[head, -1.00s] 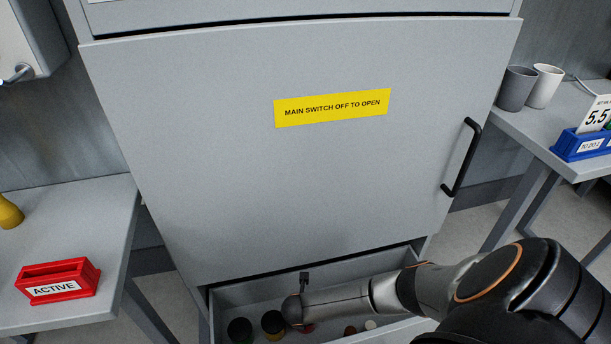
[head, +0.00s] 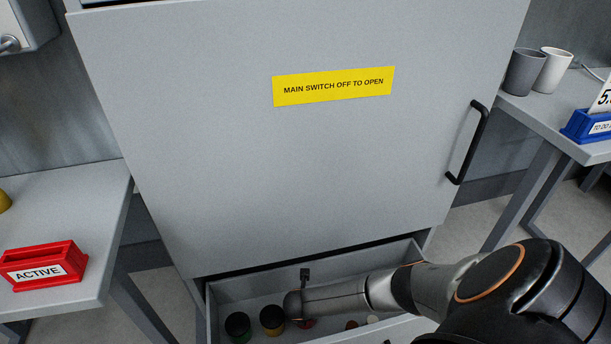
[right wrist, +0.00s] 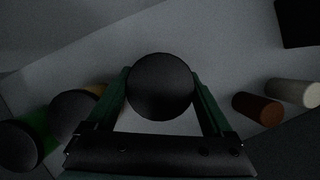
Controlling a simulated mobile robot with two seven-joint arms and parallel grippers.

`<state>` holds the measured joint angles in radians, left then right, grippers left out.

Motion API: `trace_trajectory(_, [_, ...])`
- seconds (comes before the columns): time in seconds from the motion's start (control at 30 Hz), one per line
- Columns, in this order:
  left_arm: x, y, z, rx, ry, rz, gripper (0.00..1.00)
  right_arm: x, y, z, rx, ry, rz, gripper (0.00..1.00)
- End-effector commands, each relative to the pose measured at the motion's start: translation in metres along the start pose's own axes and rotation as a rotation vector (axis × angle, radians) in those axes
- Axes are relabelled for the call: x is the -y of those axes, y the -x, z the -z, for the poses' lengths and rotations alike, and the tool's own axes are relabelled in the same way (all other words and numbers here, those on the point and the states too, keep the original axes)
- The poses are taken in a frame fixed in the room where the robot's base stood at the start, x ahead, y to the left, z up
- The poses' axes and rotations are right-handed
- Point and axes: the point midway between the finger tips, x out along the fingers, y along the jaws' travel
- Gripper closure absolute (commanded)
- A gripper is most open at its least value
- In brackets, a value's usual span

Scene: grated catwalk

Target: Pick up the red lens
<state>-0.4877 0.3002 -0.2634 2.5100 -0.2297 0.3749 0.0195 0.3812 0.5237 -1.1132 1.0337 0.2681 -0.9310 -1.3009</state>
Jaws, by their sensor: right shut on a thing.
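The red lens (head: 308,323) is in the open drawer (head: 325,269) below the cabinet, mostly covered by my right arm in the head view. In the right wrist view, a round black-topped piece (right wrist: 160,88) sits between my fingers; I take it for the red lens, though its red side is hidden there. My right gripper (right wrist: 162,97) is shut on it, one green-tinted finger on each side. Whether it is off the drawer floor I cannot tell. My left gripper is not in view.
Left of my gripper in the drawer stand a green lens (head: 238,327) and a yellow lens (head: 272,320). On the right lie a small brown cylinder (head: 351,325) and a white one (head: 372,320). The cabinet front (head: 270,160) rises just behind the drawer.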

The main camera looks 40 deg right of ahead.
Motion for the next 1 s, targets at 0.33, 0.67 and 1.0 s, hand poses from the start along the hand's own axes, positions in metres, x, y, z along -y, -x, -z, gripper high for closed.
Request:
trace_trajectory(0.33, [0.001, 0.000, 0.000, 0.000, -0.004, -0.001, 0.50, 0.001, 0.000, 0.000, 0.000, 0.000, 0.001, 0.70])
trace_trajectory(0.67, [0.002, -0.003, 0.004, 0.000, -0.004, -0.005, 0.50, 0.001, 0.006, -0.003, 0.000, 0.000, 0.001, 0.70])
trace_trajectory(1.0, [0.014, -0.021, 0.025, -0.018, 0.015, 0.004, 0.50, 0.001, 0.030, 0.033, -0.004, 0.003, 0.002, 0.70])
